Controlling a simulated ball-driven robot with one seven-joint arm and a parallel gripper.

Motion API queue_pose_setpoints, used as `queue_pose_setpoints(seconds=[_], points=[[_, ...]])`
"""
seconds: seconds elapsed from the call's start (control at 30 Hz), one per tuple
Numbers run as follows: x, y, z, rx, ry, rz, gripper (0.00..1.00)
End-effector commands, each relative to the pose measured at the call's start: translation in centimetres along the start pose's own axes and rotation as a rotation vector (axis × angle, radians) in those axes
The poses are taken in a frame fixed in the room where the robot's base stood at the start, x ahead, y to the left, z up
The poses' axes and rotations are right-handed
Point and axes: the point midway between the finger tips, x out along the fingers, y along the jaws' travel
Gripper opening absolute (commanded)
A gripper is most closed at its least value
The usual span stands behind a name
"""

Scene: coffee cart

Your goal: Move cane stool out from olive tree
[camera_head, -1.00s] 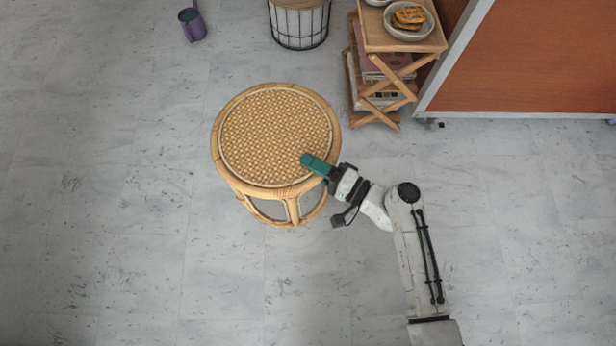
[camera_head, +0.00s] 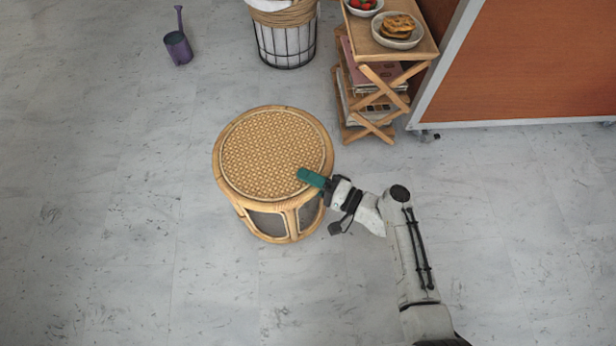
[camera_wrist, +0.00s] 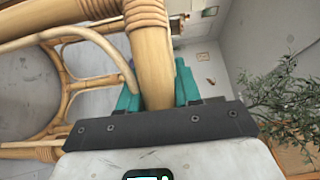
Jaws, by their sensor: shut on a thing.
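The cane stool (camera_head: 272,150) stands upright on the grey floor in the middle of the head view, with a round woven seat and a bamboo frame. My gripper (camera_head: 311,178) is at the right front edge of its seat. In the wrist view, the teal fingers of my gripper (camera_wrist: 158,88) are shut around an upright bamboo post of the stool (camera_wrist: 152,50). The olive tree (camera_wrist: 275,100) shows as thin leafy branches at the right of the wrist view. It is not seen in the head view.
A folding wooden stand (camera_head: 375,75) with bowls and books is at the upper right, beside an orange-brown panel on casters (camera_head: 530,65). The floor to the left and front is clear.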

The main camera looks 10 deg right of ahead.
Motion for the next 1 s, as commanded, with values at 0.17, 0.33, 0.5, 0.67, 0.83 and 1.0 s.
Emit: queue_pose_setpoints(seconds=[0.17, 0.33, 0.5, 0.67, 0.83, 1.0], points=[[0.26, -0.65, -0.2, -0.005, -0.001, -0.013, 0.0], [0.24, -0.36, -0.19, -0.005, 0.0, -0.012, 0.0], [0.02, 0.15, -0.03, 0.0, 0.0, -0.001, 0.43], [0.02, 0.16, -0.02, 0.0, 0.0, -0.001, 0.58], [0.03, 0.15, -0.02, 0.0, 0.0, -0.001, 0.58], [0.02, -0.37, -0.02, 0.0, 0.0, -0.001, 0.58]])
